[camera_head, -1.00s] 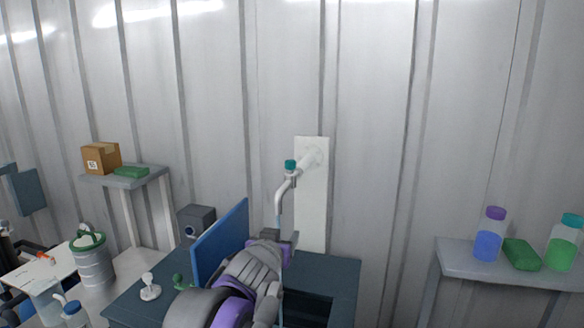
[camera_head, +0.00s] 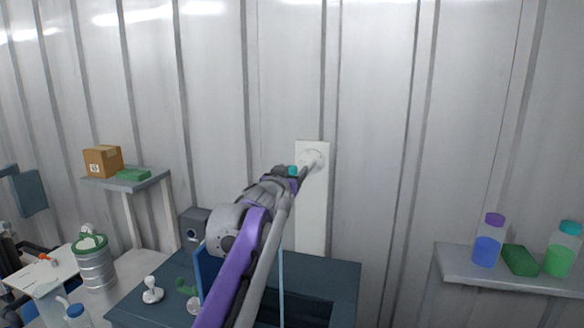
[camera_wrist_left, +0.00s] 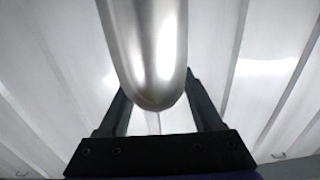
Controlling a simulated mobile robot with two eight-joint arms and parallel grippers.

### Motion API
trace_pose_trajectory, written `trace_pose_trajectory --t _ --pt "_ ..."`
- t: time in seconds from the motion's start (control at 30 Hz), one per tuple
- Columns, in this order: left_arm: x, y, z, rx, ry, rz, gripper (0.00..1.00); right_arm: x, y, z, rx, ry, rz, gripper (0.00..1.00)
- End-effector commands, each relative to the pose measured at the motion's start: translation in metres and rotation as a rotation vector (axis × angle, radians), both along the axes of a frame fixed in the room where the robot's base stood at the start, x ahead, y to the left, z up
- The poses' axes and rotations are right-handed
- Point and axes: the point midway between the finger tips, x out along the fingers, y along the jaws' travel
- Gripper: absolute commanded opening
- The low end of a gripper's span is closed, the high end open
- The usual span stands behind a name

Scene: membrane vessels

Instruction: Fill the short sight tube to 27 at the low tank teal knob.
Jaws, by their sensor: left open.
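The teal knob (camera_head: 293,171) sits on top of a tap on a white wall panel (camera_head: 312,215). My left gripper (camera_head: 290,180) is raised at the tap, with its fingers close to the knob and partly hidden by my own wrist. In the left wrist view the open fingers (camera_wrist_left: 160,105) stand on either side of a smooth metal pipe (camera_wrist_left: 150,50). I cannot tell if they touch it. The knob does not show in that view. A thin upright tube (camera_head: 281,290) shows below the tap, partly behind my arm; I cannot read any marks on it. My right gripper is not in view.
A dark bench (camera_head: 335,275) stands below the tap, with a blue panel (camera_head: 207,268) mostly behind my arm. A white knob (camera_head: 152,290) and a green valve (camera_head: 186,287) are at its left. A right shelf (camera_head: 470,262) holds bottles. A metal drum (camera_head: 97,268) stands left.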

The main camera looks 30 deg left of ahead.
Motion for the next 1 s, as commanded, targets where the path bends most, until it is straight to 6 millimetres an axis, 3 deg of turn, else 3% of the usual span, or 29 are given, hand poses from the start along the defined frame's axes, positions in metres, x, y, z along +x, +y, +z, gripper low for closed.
trace_pose_trajectory --t 0.4,0.77,1.0 --pt "0.0089 0.0024 -0.0011 0.000 0.001 0.000 0.67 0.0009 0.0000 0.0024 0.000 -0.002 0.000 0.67" --pt "0.0087 0.0024 -0.0010 0.000 0.001 0.000 0.02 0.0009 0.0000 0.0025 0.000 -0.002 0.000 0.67" --pt "0.0086 0.0024 -0.0015 0.001 0.001 -0.001 0.00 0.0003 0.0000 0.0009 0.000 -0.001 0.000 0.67"
